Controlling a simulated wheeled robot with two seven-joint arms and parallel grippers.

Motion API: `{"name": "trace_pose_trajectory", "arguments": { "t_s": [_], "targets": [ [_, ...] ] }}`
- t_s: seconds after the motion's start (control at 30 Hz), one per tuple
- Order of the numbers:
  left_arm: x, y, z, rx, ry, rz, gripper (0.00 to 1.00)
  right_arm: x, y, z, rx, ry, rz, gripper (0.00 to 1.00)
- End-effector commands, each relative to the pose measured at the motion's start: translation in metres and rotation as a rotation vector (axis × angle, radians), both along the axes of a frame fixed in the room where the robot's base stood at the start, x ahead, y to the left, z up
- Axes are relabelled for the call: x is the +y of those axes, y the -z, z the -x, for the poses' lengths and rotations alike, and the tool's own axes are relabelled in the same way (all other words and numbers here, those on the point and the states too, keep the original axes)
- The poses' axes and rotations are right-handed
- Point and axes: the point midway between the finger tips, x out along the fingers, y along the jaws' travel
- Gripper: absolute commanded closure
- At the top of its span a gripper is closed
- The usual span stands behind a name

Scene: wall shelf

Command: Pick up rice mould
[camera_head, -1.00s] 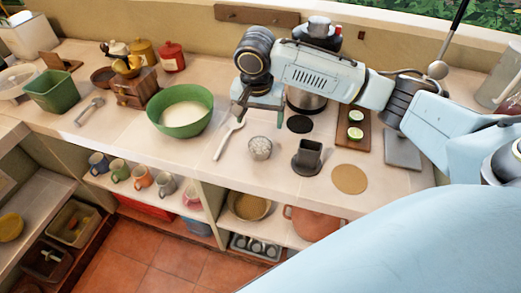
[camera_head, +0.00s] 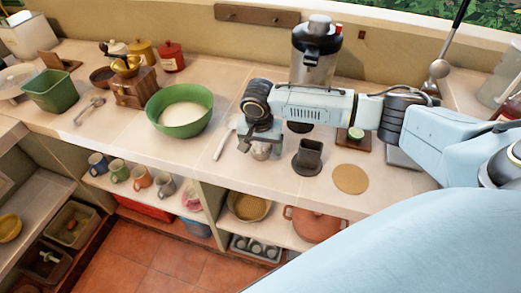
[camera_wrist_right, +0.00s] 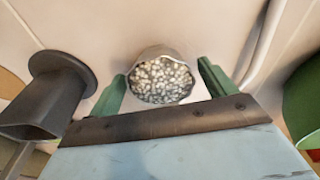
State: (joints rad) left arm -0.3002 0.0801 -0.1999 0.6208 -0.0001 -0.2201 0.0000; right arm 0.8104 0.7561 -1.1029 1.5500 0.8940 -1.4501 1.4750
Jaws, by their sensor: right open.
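A small round cup packed with white rice-like grains, apparently the rice mould (camera_wrist_right: 162,80), stands on the counter. In the head view the rice mould (camera_head: 261,153) is partly hidden by my right gripper (camera_head: 261,145). The right wrist view shows my right gripper (camera_wrist_right: 160,88) open, its two green fingers on either side of the cup with gaps between. I cannot tell whether the fingertips reach down beside it. My left gripper is not in view.
A dark grey square tube with a flange (camera_head: 308,158) stands close to the right of the cup; it also shows in the wrist view (camera_wrist_right: 50,95). A white spoon (camera_head: 222,146) and a green bowl (camera_head: 180,110) are to the left. A tan disc (camera_head: 350,179) lies to the right.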

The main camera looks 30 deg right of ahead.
Motion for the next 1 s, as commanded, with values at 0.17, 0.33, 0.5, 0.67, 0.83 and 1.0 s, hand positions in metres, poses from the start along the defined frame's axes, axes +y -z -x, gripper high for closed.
{"name": "trace_pose_trajectory", "arguments": {
  "t_s": [0.17, 0.33, 0.5, 0.67, 0.83, 1.0],
  "targets": [
    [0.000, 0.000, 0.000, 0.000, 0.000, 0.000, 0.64, 0.000, 0.000, 0.000, 0.000, -0.001, 0.000, 0.19],
    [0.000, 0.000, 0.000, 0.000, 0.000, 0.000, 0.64, 0.000, -0.001, 0.000, -0.001, -0.001, -0.001, 0.42],
    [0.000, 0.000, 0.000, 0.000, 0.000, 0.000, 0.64, 0.000, -0.001, 0.000, -0.001, -0.001, -0.001, 0.64],
    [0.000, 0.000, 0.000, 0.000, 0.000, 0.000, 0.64, 0.000, -0.001, 0.000, -0.001, -0.001, -0.001, 0.68],
    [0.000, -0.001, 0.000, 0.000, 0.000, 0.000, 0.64, 0.001, -0.007, -0.001, -0.003, -0.001, -0.001, 0.68],
    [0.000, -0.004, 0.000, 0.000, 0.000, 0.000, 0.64, 0.001, -0.035, -0.001, -0.006, -0.001, -0.001, 0.68]
  ]
}}
